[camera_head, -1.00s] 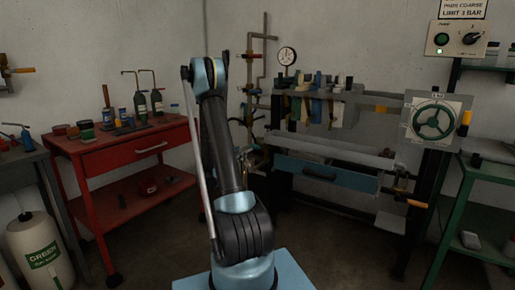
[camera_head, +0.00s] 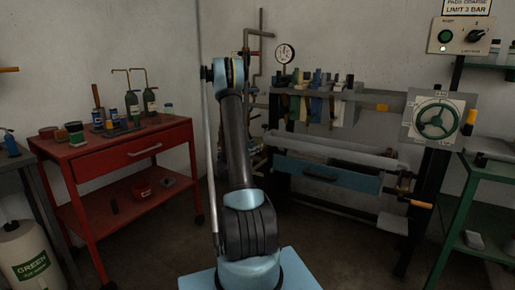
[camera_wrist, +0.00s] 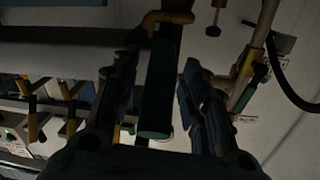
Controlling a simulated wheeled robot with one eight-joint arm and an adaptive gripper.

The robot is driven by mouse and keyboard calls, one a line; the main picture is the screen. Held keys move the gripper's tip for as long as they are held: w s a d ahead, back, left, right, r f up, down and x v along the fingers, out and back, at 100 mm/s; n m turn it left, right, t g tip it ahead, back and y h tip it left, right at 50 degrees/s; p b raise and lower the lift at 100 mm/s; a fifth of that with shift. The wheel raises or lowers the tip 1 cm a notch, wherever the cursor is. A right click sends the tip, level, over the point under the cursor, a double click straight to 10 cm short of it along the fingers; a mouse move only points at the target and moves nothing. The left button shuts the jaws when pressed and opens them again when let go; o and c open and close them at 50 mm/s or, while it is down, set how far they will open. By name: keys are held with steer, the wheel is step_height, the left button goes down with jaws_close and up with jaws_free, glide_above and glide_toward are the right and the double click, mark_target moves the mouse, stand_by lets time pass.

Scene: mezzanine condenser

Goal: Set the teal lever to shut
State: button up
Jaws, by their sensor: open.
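In the wrist view a dark teal cylindrical grip (camera_wrist: 156,95), which looks like the teal lever, stands between my two fingers. My gripper (camera_wrist: 160,85) is open, with one finger on each side of the grip and dark gaps showing; I cannot tell whether either finger touches it. An orange-brown pipe elbow (camera_wrist: 168,17) is at the far end of the grip. In the head view my own arm hides the gripper and the lever. How the lever is set cannot be told.
A red cart (camera_head: 125,155) with bottles and cans stands at left. Copper piping with a gauge (camera_head: 285,54) runs up the back wall. Brass-coloured pipe (camera_wrist: 245,90) is beside my right finger.

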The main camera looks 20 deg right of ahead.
steer(key=shift+w+d, duration=0.25)
steer(key=shift+d, duration=0.35)
